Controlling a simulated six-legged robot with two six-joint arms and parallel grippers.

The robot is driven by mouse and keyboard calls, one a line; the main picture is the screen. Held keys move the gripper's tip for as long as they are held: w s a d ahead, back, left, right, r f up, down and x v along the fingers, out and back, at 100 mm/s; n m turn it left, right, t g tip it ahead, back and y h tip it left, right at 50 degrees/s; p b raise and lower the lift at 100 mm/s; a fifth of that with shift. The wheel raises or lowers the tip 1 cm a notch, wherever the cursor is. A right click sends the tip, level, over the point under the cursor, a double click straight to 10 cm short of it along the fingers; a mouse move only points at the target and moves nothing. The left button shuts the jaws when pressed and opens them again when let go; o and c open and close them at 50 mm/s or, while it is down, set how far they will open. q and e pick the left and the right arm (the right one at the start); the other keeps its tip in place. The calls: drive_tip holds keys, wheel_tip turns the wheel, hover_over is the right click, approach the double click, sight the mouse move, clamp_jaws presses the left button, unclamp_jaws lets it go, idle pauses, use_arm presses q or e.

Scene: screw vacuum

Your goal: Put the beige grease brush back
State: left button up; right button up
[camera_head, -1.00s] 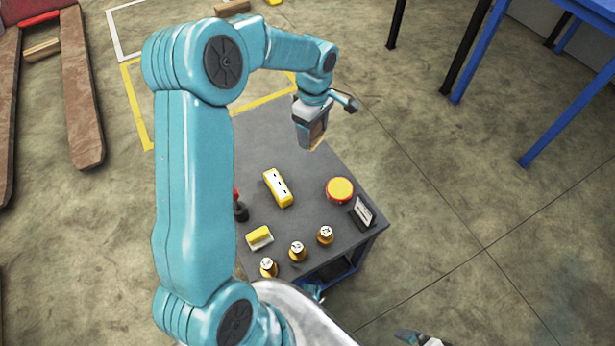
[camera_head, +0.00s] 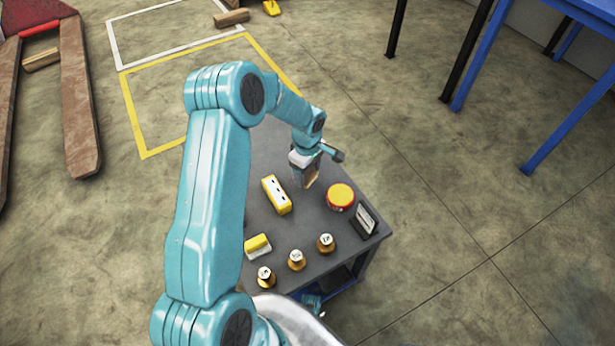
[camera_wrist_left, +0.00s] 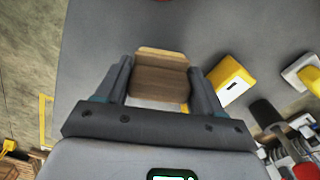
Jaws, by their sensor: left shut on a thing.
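My left gripper (camera_head: 304,172) is shut on a brown and beige block-like thing (camera_head: 313,177), which looks like the beige grease brush. In the left wrist view the brush (camera_wrist_left: 160,82) sits between the two fingers of the left gripper (camera_wrist_left: 160,92), with a paler beige edge at its far end. The gripper holds it over the back part of the dark grey table top (camera_head: 290,226). I cannot tell how far it is above the surface. My right gripper is not in view.
A yellow slotted block (camera_head: 277,194) and a red-yellow round tin (camera_head: 340,196) are near the gripper. A yellow-white block (camera_head: 257,246), several brass-coloured labelled pieces (camera_head: 297,260) and a dark upright panel (camera_head: 366,220) stand nearer the front. A blue frame (camera_head: 565,115) stands at right.

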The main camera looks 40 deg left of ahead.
use_arm(q)
wheel_tip(320, 180, down, 3)
drive_tip(key=shift+r, duration=0.25)
drive_tip(key=shift+c, duration=0.5)
drive_tip(key=o, duration=1.1)
wheel_tip(320, 180, up, 12)
drive_tip(key=shift+a+p, duration=0.1)
drive_tip(key=shift+p, duration=1.1)
